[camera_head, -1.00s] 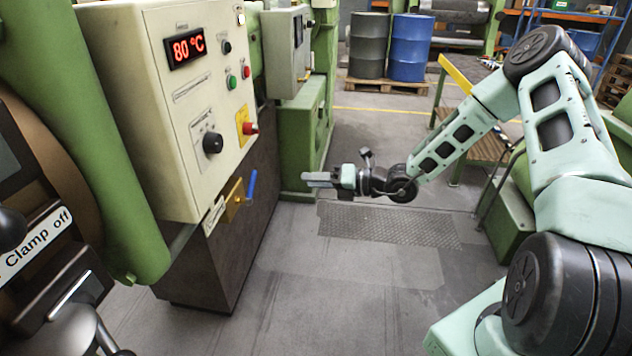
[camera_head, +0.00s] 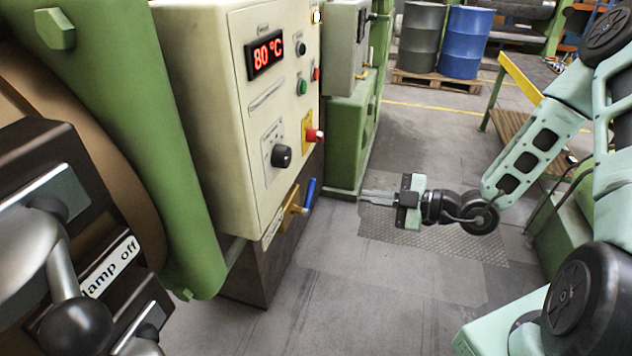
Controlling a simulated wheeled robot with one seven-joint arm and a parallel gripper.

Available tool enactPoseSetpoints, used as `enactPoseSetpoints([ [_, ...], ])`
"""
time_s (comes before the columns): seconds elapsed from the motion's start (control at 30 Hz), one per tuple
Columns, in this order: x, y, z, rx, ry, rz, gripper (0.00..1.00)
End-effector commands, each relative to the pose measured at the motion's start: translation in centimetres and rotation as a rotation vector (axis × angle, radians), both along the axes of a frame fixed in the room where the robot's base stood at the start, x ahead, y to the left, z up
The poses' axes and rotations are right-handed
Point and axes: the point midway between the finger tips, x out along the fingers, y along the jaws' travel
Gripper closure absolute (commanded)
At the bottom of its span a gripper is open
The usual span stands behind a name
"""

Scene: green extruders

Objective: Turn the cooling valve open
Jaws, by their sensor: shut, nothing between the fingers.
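The cooling valve is a brass body (camera_head: 290,209) with a blue lever handle (camera_head: 310,193). It sits low on the machine, below the cream control box. The blue lever points upward, slightly tilted. My gripper (camera_head: 368,198) is to the right of the lever at about the same picture height, its fingers pointing left toward it. The fingers are shut and empty, with a visible gap between them and the lever. Nothing hides the lever.
The cream control box (camera_head: 220,140) shows "80 °C" on its display (camera_head: 265,54). It carries a black knob (camera_head: 281,156) and a red button (camera_head: 316,135). A black clamp mechanism (camera_head: 60,215) fills the left. Barrels (camera_head: 463,42) stand behind. The floor (camera_head: 380,310) in front is clear.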

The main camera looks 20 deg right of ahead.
Motion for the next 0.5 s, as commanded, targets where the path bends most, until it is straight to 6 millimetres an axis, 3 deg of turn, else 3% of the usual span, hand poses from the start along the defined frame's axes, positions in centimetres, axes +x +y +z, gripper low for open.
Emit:
enactPoseSetpoints([
  [0.23, 0.5, 1.1, 0.0, 0.043, 0.044, -0.009, 1.00],
  [0.5, 4.0, 5.0, -0.7, 0.041, 0.042, -0.007, 1.00],
])
